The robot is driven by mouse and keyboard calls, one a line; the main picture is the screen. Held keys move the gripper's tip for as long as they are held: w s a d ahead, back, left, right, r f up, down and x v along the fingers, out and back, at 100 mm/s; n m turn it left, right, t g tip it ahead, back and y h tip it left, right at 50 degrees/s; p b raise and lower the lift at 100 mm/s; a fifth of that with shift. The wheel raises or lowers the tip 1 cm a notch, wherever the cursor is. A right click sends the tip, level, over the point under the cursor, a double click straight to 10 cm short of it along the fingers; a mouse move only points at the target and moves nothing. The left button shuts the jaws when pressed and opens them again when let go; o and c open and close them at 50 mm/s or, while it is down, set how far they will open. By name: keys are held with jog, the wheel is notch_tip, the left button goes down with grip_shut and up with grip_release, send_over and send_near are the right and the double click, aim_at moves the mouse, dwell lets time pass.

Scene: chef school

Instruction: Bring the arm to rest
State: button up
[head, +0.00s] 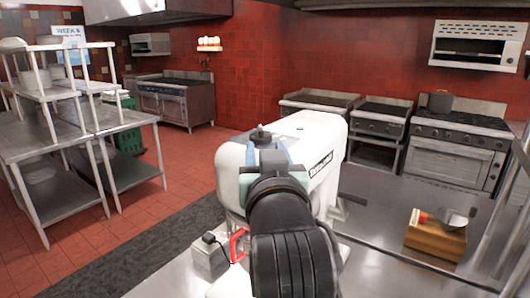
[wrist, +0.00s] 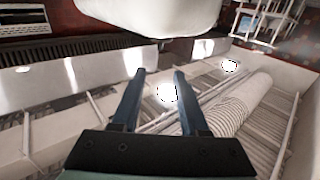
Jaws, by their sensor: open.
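My gripper (wrist: 157,72) is open in the wrist view, its two dark blue fingers apart with nothing between them. A large white appliance (head: 322,135) with dark lettering stands just beyond and around the arm's end. A rounded white body (wrist: 150,12) hangs across the top of the wrist view, beyond the fingertips. I cannot tell whether the arm touches the appliance.
A steel counter (head: 375,277) lies in front, with a wooden block (head: 436,238) carrying a metal utensil at right. Steel shelving (head: 70,145) stands left. Stoves (head: 455,145) line the red back wall. The red tiled floor (head: 185,160) is open at left.

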jog(key=s+a+r+t+h, duration=0.1)
jog(key=s+r+t, duration=0.8)
jog(key=s+r, duration=1)
jog(key=shift+s+m, duration=0.4)
